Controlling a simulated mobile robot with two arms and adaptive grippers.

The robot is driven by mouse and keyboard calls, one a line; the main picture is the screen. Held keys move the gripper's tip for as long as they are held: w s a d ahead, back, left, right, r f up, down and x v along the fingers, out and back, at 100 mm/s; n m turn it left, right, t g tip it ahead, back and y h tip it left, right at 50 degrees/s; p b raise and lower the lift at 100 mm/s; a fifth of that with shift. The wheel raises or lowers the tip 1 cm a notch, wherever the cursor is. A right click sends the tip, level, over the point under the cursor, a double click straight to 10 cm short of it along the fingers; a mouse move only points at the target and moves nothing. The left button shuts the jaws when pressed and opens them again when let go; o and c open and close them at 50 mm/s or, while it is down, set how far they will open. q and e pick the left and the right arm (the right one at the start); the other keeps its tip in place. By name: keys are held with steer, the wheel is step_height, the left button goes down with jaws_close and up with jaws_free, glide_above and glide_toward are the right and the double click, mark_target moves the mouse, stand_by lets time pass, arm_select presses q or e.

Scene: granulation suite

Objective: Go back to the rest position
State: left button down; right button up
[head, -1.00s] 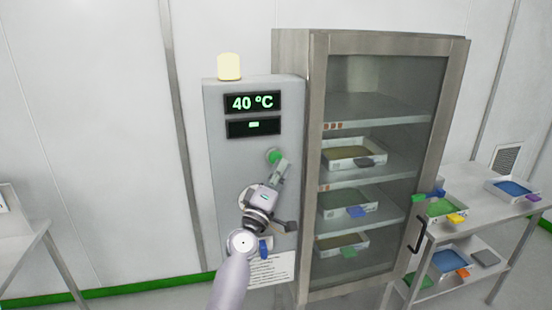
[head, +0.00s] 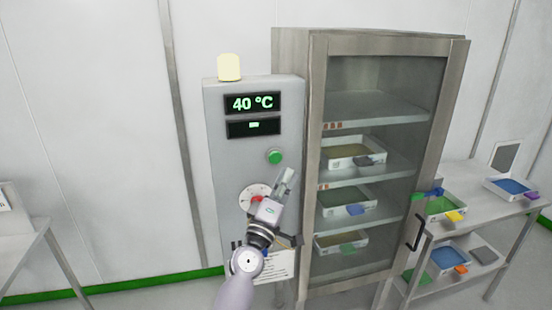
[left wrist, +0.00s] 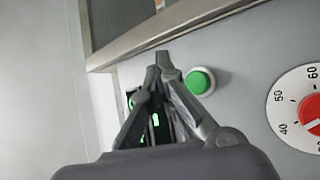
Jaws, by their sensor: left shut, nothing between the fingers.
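My left gripper (head: 287,176) is shut and empty in front of the grey control panel (head: 230,150), below the green button (head: 275,157). It also shows in the left wrist view (left wrist: 163,62), its fingertips together beside the green button (left wrist: 200,81). A dial with a red knob (head: 256,197) is partly hidden behind the gripper; in the left wrist view the dial (left wrist: 285,116) has a scale with 40, 50 and 60. The panel display (head: 252,103) reads 40 °C. My right gripper is not in view.
The tall cabinet (head: 318,110) with a glass door stands right of the panel, trays on its shelves and a black handle (head: 415,232) on the door. A steel table (head: 520,207) with trays stands at the right, another table (head: 18,238) at the left. Floor between looks clear.

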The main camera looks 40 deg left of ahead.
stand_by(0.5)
arm_select(q)
steer(key=w+d+f+m+g+h+b, duration=0.1)
steer(key=d+f+m+g+h, duration=0.15)
steer(key=f, duration=0.95)
steer(key=w+d+f+m+g+h+b, duration=0.1)
steer(key=d+f+m+g, duration=0.15)
steer(key=f, duration=1.05)
steer(key=s+d+f+m+g, duration=0.2)
steer(key=s+f+g, duration=0.15)
steer(key=f, duration=0.85)
steer(key=s+d+f+m+g, duration=0.2)
steer(key=s+d+f, duration=0.15)
steer(key=f, duration=0.75)
steer(key=s+d+f+m+g+h+b, duration=0.15)
steer(key=s+f+m+g, duration=0.3)
steer(key=s+f, duration=1.4)
steer(key=s+f+m+g+b, duration=0.1)
steer(key=s+f, duration=0.5)
steer(key=s, duration=0.8)
steer(key=s+f+m+g+y, duration=0.1)
steer(key=s+f+m+g, duration=0.3)
steer(key=s, duration=1)
step_height(320, 180, down, 2)
steer(key=shift+f+g+b, duration=0.15)
steer(key=shift+g+b, duration=0.25)
steer(key=shift+g, duration=0.4)
